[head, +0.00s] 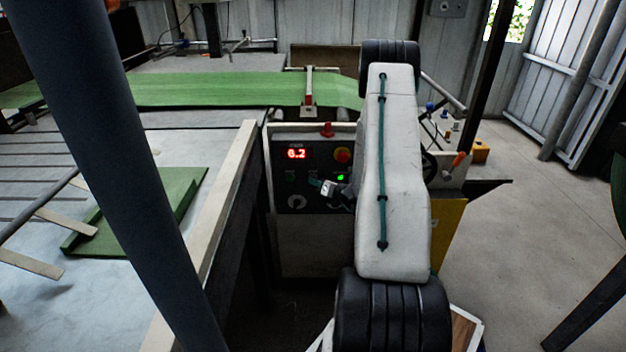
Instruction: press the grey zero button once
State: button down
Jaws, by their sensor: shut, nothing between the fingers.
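The dark control panel (283,188) stands beyond the wooden edge, with a red lit display (297,154) that seems to read 0.2. A red stop button on yellow (343,156) and a green lit button (340,178) are on its right side. A pale round control (297,201) is low on the panel. I cannot make out which control is the grey zero button; it may be hidden by my gripper. My gripper (320,186) is shut and empty in front of the panel's middle. I cannot tell whether it touches the panel.
A green sheet (200,90) runs across the machine behind. A pale table (130,270) with green folded material (150,210) lies left, bordered by a wooden rail (222,205). Open floor (530,220) lies right.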

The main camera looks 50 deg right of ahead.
jog(key=shift+w+d, duration=0.2)
jog(key=shift+d, duration=0.05)
jog(key=shift+s+a, duration=0.1)
dwell(0.6)
jog(key=shift+s+a, duration=0.45)
jog(key=shift+a, duration=0.05)
jog(key=shift+s+a, duration=1.65)
jog(key=shift+a, duration=0.3)
